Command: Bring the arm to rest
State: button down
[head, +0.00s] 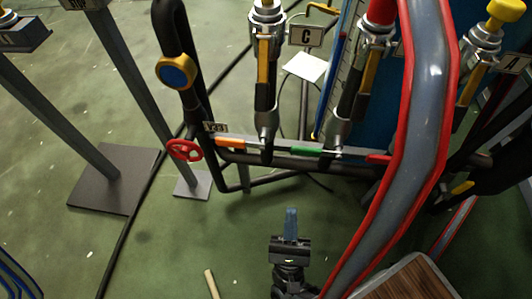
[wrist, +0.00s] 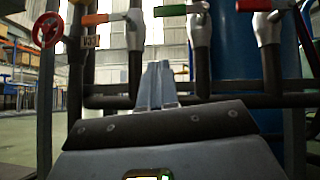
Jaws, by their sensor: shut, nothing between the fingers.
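My gripper (head: 290,222) is at the bottom middle of the head view, in front of the pipe rack and apart from it. Its blue-grey fingers are together with nothing between them. In the wrist view the closed fingers (wrist: 156,85) point toward the black horizontal pipe (wrist: 110,101). The fingers touch nothing in either view.
The rack carries a red handwheel (head: 184,150), an orange lever (head: 230,142) and a green lever (head: 307,152). A wooden-topped surface (head: 415,282) is at the lower right.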

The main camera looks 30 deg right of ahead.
jog(key=s+a+r+n+g+y, duration=0.1)
jog(key=s+r+n+y, duration=0.1)
jog(key=s+n+y, duration=0.5)
jog(key=s+a+r+n+g+y, duration=0.1)
jog(key=s+a+r+n+y, duration=0.15)
jog(key=n, duration=0.75)
jog(key=s+d+r+n+g+y, duration=0.25)
jog(key=s+d+r+n, duration=0.2)
jog(key=r+n, duration=0.6)
jog(key=s+d+r+n+g+y, duration=0.1)
jog(key=s+d+r+n+g, duration=0.5)
jog(key=n, duration=0.7)
notch_tip(320, 180, up, 36)
jog(key=w+a+t+p, duration=0.1)
jog(key=w+t+p, duration=0.1)
jog(key=p, duration=3.3)
jog(key=shift+w+a+r, duration=0.15)
jog(key=shift+a, duration=0.15)
jog(key=c, duration=1.8)
grip_release()
jog(key=shift+m, duration=0.25)
